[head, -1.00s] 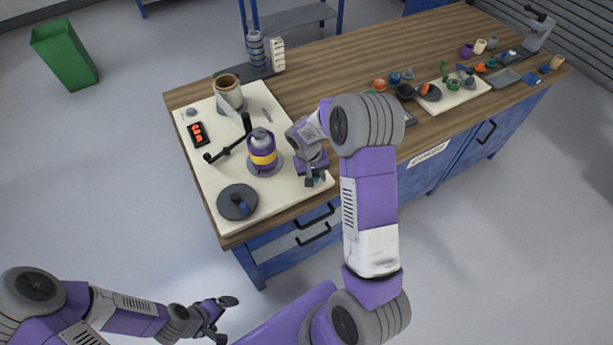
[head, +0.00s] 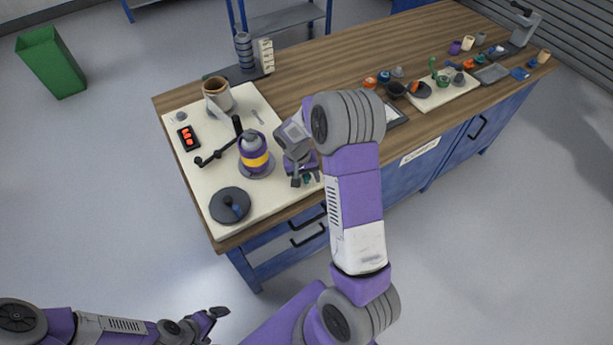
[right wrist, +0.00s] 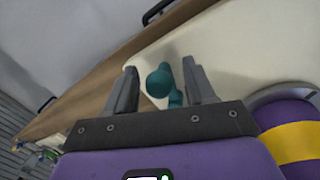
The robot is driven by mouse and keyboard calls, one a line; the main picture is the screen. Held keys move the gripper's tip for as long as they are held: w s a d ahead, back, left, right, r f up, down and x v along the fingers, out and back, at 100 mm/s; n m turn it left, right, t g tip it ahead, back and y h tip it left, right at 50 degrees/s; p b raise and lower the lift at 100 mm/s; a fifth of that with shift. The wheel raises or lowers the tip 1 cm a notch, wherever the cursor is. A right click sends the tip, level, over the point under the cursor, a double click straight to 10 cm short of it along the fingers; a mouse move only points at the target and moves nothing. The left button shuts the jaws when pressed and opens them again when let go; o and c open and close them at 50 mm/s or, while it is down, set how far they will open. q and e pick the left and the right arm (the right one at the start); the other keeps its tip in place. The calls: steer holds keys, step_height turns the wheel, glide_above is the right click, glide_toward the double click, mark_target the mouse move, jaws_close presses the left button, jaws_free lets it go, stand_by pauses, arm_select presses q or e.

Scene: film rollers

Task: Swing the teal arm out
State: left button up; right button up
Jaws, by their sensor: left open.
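The teal arm (right wrist: 160,82) shows in the right wrist view as a rounded teal knob with a thinner teal part beside it. In the head view it is mostly hidden by my right gripper. My right gripper (head: 306,180) is at the right edge of the cream board, right of the yellow-banded purple cylinder (head: 254,155). In the right wrist view its fingers (right wrist: 162,85) are apart, with the teal knob between them; I cannot tell whether either finger touches it. My left gripper (head: 209,322) is open and empty, away from the bench at lower left.
Small parts crowd the bench's far right. A green bin (head: 50,65) stands on the floor.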

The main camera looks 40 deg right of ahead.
step_height(320, 180, up, 8)
steer(key=a+p, duration=0.1)
steer(key=shift+w+f, duration=0.25)
steer(key=shift+w, duration=0.15)
steer(key=shift+a, duration=0.1)
stand_by(0.4)
